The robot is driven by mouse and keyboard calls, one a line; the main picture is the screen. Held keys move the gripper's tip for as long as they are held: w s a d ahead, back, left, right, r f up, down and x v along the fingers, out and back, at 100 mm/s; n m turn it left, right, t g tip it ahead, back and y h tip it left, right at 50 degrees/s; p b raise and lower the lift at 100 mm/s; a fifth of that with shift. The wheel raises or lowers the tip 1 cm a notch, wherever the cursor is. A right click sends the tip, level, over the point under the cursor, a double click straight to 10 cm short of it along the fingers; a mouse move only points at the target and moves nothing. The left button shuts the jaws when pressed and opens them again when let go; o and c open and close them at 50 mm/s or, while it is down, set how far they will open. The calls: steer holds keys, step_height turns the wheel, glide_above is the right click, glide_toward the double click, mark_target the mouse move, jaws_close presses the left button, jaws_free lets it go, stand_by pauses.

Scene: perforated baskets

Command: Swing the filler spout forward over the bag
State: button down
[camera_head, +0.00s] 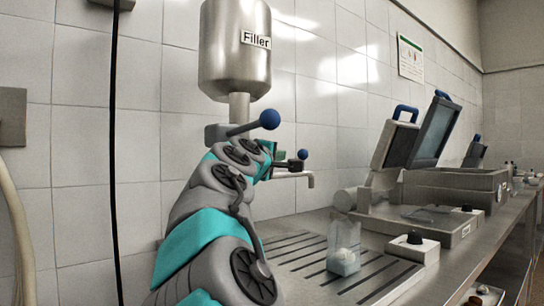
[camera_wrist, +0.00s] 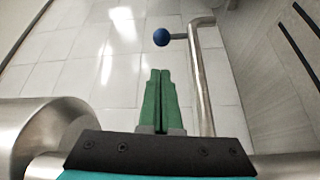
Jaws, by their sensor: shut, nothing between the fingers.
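The steel filler (camera_head: 235,50) hangs on the tiled wall above my arm. Its thin spout (camera_head: 292,175) points right with a down-turned tip, and a blue knob (camera_head: 303,154) stands by it. In the wrist view the spout (camera_wrist: 203,85) runs along the right of my gripper (camera_wrist: 157,72), whose green fingers are shut and empty. The blue knob (camera_wrist: 161,37) on a short side stem lies beyond the fingertips, apart from them. A clear bag (camera_head: 343,262) with something whitish inside stands upright on the slatted counter, lower and right of the spout. My arm partly hides the spout's base.
A larger blue ball (camera_head: 270,119) on a lever sits under the filler. A sealing machine (camera_head: 450,190) with raised lid stands right of the bag. A small box with a black knob (camera_head: 412,247) is on the counter. Slatted counter (camera_head: 300,262) around the bag is mostly clear.

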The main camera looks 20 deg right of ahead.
steer(key=p+x, duration=0.1)
steer(key=x, duration=0.8)
steer(key=shift+w, duration=0.2)
steer(key=shift+d, duration=0.15)
steer(key=shift+s+d+f, duration=0.1)
steer(key=shift+s, duration=0.05)
